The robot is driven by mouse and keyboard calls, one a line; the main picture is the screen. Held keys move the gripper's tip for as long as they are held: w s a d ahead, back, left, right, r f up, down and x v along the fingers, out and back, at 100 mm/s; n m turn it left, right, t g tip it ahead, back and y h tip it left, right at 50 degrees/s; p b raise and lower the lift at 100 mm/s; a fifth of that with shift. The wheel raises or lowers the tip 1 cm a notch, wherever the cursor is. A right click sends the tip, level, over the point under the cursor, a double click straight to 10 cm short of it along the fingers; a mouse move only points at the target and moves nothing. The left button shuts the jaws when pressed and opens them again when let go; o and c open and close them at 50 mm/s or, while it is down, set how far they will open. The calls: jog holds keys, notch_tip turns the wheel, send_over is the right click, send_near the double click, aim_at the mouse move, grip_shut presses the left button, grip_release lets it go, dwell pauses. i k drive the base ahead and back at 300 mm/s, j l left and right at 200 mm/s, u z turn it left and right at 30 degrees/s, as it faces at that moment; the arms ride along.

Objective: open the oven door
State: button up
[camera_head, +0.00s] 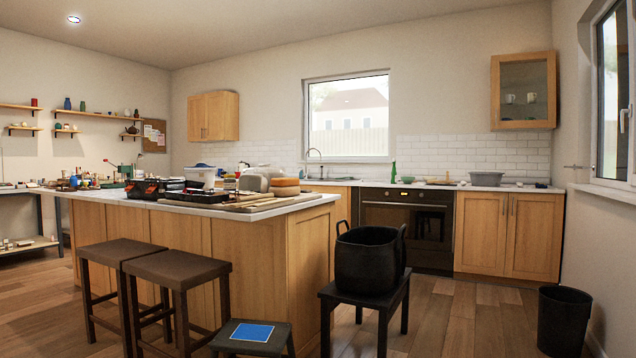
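The oven (378,212) is built into the wooden counter along the back wall, below the countertop and right of the window's middle. Its dark glass door (424,226) appears closed, with a light horizontal handle (405,204) near the top. The left and lower parts of the door are hidden behind a black basket on a stool. My gripper is not in view.
The black basket (368,262) sits on a dark stool (384,305) in front of the oven's left part. An island (290,240) with cluttered top and two brown stools (178,268) fills the left. A dark bin (563,320) stands right. Wooden floor (480,318) between is clear.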

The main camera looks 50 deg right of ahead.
aim_at(428, 224)
jog(key=z, duration=2.1)
jog(key=i+l+z, duration=0.2)
jog(key=i, duration=0.45)
jog(key=i+z, duration=0.1)
jog(key=i, duration=0.6)
jog(key=i+z, duration=0.15)
jog(key=i, duration=0.55)
jog(key=i+j+z, duration=0.1)
jog(key=i, duration=1.3)
jog(key=i+u, duration=0.15)
jog(key=i, duration=0.55)
jog(key=i+l, duration=0.2)
jog(key=i, duration=0.5)
jog(key=i+j+u, duration=0.2)
jog(key=i+u, duration=0.2)
jog(key=i, duration=0.6)
jog(key=i+l+u, duration=0.1)
jog(key=i+u, duration=0.3)
jog(key=i, duration=0.6)
